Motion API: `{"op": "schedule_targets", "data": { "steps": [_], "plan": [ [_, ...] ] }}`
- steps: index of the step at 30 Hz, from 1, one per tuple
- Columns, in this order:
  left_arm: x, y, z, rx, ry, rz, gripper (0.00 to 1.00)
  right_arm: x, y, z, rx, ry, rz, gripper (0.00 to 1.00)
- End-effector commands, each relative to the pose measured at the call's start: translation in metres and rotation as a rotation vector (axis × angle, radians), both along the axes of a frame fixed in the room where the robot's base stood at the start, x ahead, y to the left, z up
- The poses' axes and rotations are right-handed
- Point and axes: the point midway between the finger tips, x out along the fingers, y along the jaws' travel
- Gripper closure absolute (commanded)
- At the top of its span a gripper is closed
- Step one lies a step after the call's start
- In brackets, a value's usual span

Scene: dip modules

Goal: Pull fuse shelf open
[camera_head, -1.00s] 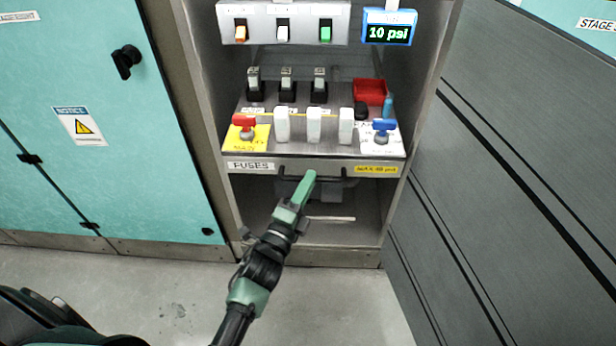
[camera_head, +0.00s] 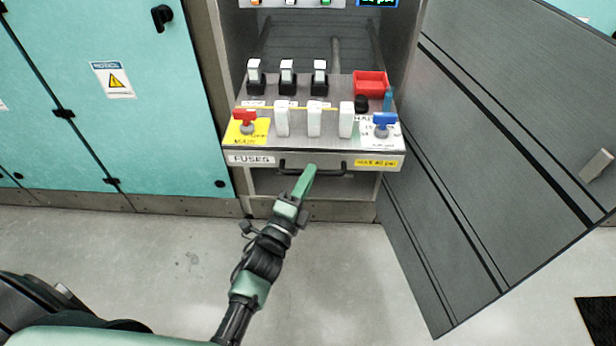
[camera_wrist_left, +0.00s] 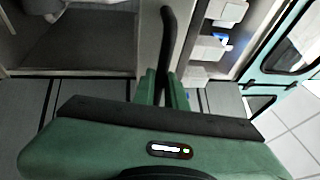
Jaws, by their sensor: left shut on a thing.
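The fuse shelf (camera_head: 318,148) is a grey metal drawer with a "FUSES" label at its front left and a yellow label at its front right. It stands out of the open cabinet. Its black bar handle (camera_head: 335,171) runs along the front face. My left gripper (camera_head: 308,172) is shut on the handle near its middle. In the left wrist view the dark handle (camera_wrist_left: 167,45) passes between the green fingers (camera_wrist_left: 172,92). The fingertips partly hide the handle. My right gripper is not in view.
The shelf carries white fuses (camera_head: 314,122), a red knob (camera_head: 245,120), a blue knob (camera_head: 381,123), black switches and a red tray (camera_head: 370,84). The grey cabinet door (camera_head: 500,150) stands open on the right. Teal cabinets (camera_head: 110,90) stand at left. The floor in front is clear.

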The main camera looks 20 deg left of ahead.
Motion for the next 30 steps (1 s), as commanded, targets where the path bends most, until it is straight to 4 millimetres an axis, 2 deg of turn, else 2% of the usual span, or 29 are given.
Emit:
{"op": "schedule_targets", "data": {
  "steps": [11,12,13,14,23,26,30],
  "plan": [
    [0.000,0.000,-0.001,0.000,0.003,0.000,1.00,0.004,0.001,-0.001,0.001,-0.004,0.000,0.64],
    [0.000,0.000,-0.001,0.000,0.003,0.000,0.76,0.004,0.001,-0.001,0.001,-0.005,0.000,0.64],
    [0.000,0.000,-0.001,0.000,0.003,0.000,0.68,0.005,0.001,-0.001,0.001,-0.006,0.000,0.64],
    [0.000,0.000,-0.001,0.000,0.003,0.000,0.66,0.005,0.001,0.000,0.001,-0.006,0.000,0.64],
    [-0.001,0.000,0.000,0.000,0.000,0.000,0.66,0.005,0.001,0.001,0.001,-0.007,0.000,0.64],
    [-0.008,0.001,-0.002,0.000,0.002,0.000,0.66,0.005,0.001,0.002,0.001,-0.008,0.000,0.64],
    [-0.031,0.004,-0.006,-0.001,0.004,0.000,0.66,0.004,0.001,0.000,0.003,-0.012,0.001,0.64]
  ]
}}
